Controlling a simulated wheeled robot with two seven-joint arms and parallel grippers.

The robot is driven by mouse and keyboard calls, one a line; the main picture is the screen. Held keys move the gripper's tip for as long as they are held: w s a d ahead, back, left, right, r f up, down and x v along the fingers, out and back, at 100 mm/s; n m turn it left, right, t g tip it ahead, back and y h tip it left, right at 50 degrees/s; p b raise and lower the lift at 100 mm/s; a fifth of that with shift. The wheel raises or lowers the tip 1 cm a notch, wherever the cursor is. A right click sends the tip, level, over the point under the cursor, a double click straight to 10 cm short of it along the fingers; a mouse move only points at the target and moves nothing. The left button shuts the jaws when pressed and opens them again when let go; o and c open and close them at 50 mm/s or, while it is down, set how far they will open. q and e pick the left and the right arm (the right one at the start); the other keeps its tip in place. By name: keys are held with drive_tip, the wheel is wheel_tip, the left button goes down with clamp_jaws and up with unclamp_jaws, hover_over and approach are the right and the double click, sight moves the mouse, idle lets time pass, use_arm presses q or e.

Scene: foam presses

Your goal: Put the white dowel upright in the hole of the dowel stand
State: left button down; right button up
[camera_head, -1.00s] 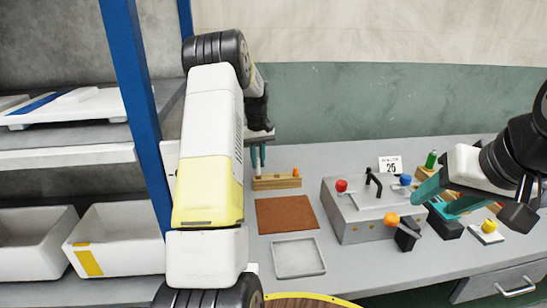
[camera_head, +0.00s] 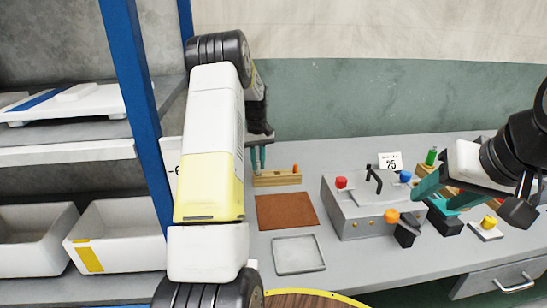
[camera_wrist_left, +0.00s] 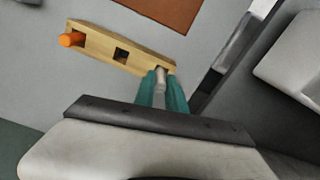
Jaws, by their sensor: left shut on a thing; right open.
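The dowel stand (camera_head: 277,179) is a light wooden block at the back left of the bench. In the left wrist view the stand (camera_wrist_left: 100,46) shows an orange peg (camera_wrist_left: 72,39) at one end and an empty square hole in the middle. My left gripper (camera_head: 258,158) is shut on the white dowel (camera_wrist_left: 160,78), at the stand's end opposite the peg. The dowel's tip is close to a dark opening there; whether it is inside, I cannot tell. The fingers hide part of the dowel. My right gripper (camera_head: 444,195) is open at the right, away from the stand.
A brown mat (camera_head: 286,211) and a shallow grey tray (camera_head: 298,255) lie in front of the stand. A grey press box (camera_head: 362,207) with coloured knobs stands to the right. A blue post (camera_head: 145,115) and shelf with white bins (camera_head: 120,235) are at left.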

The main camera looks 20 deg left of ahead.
sight(258, 161)
use_arm(q)
drive_tip(key=shift+f, duration=1.05)
drive_tip(key=c, duration=1.3)
unclamp_jaws()
drive_tip(key=shift+r, duration=3.9)
